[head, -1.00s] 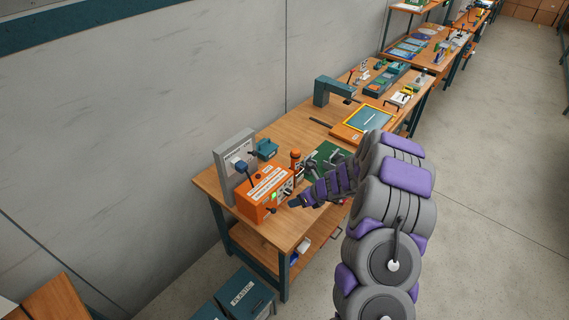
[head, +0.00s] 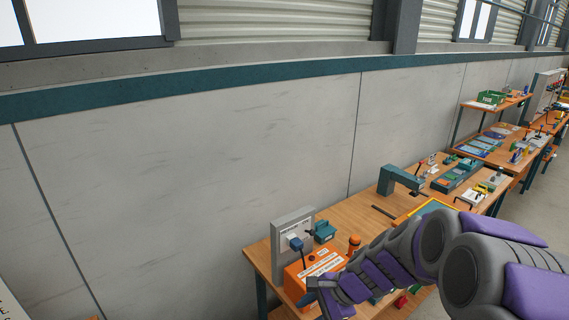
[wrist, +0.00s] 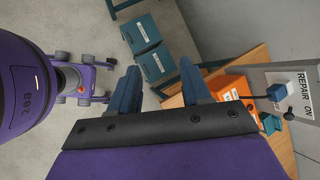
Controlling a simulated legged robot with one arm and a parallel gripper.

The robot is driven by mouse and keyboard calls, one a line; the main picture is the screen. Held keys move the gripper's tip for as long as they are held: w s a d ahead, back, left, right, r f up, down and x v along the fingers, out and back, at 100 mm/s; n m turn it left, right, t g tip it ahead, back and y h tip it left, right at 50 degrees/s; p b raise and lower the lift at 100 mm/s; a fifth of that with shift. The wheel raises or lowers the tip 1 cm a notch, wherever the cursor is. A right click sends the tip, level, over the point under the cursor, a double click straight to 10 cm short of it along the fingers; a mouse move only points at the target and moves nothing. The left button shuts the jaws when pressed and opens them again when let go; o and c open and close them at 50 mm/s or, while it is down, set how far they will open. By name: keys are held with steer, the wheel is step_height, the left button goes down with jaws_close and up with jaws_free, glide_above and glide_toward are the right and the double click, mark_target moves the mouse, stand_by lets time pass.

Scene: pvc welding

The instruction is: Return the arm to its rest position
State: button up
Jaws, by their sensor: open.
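My arm shows at the lower right of the head view, grey with purple pads. It reaches left over the workbench front edge. My gripper (head: 315,292) is at its end, in front of the orange box (head: 298,279). In the wrist view my gripper (wrist: 160,82) has its two blue fingers apart with nothing between them. The orange box (wrist: 225,93) and a workbench edge show beyond the right finger there. I cannot tell the exact gap between gripper and box.
The workbench (head: 352,215) carries a grey panel (head: 296,226), a teal press (head: 398,180) and small fixtures. Teal bins (wrist: 155,63) stand on the floor beside it. A bare wall (head: 230,150) is behind. Open floor (head: 520,212) lies at the right.

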steer(key=s+d+n+g+h+b, duration=0.1)
steer(key=s+n, duration=0.3)
steer(key=s, duration=0.5)
steer(key=s+d+n+g+h+b, duration=0.1)
steer(key=s+d+n+h+b, duration=0.2)
steer(key=s, duration=0.6)
steer(key=s+d+n+h+b, duration=0.2)
steer(key=s+n, duration=0.4)
steer(key=s, duration=0.4)
steer(key=shift+d+f+n+g+h, duration=0.15)
steer(key=shift+d+n+g+h, duration=0.25)
steer(key=shift+d, duration=0.7)
